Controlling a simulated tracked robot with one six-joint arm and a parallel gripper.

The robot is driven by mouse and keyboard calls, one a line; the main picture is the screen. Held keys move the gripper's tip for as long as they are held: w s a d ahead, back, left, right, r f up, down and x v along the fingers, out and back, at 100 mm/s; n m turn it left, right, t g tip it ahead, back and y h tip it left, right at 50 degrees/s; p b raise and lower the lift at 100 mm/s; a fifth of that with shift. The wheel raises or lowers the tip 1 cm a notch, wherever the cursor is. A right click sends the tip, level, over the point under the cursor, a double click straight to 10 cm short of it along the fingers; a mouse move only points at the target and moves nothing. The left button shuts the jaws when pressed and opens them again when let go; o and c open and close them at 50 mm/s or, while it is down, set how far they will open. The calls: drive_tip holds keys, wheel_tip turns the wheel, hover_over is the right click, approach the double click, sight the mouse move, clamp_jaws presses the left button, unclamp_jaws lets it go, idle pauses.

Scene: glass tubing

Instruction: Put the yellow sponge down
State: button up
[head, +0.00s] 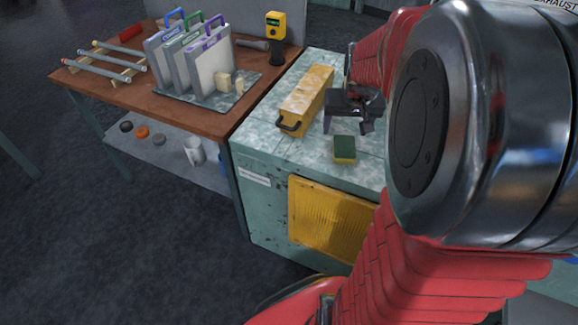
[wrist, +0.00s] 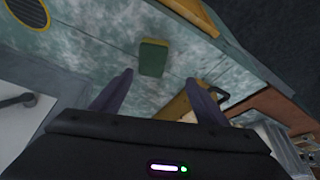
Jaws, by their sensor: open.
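The yellow sponge (head: 344,150) has a green top and lies flat on the pale, worn top of the teal cabinet (head: 275,146), near its front edge. In the wrist view the sponge (wrist: 154,57) shows its green face, with a thin yellow edge. My gripper (head: 338,124) is above the cabinet top, behind the sponge in the head view. In the wrist view its two fingers (wrist: 160,85) are spread apart with nothing between them. The sponge lies beyond the fingertips, apart from them.
A long yellow box (head: 307,95) with a dark handle lies on the cabinet, left of my gripper. A brown workbench (head: 150,108) at the left holds handled panels (head: 192,65), a rack of glass tubes (head: 104,62) and a yellow handheld device (head: 275,28).

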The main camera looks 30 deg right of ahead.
drive_tip(key=s+a+r+n, duration=0.2)
drive_tip(key=s+a, duration=0.2)
drive_tip(key=a, duration=0.4)
drive_tip(key=s+a+r+n+t+y, duration=0.1)
drive_tip(key=s+a+r+n, duration=0.1)
drive_tip(key=a, duration=0.7)
drive_tip(key=s+a+r+n+y, duration=0.1)
drive_tip(key=s+a+r+n, duration=0.1)
drive_tip(key=s+a, duration=0.4)
drive_tip(key=a+r, duration=0.1)
drive_tip(key=a, duration=0.2)
drive_tip(key=shift+s+r+t, duration=0.25)
drive_tip(key=shift+s+t, duration=0.1)
drive_tip(key=shift+t, duration=0.05)
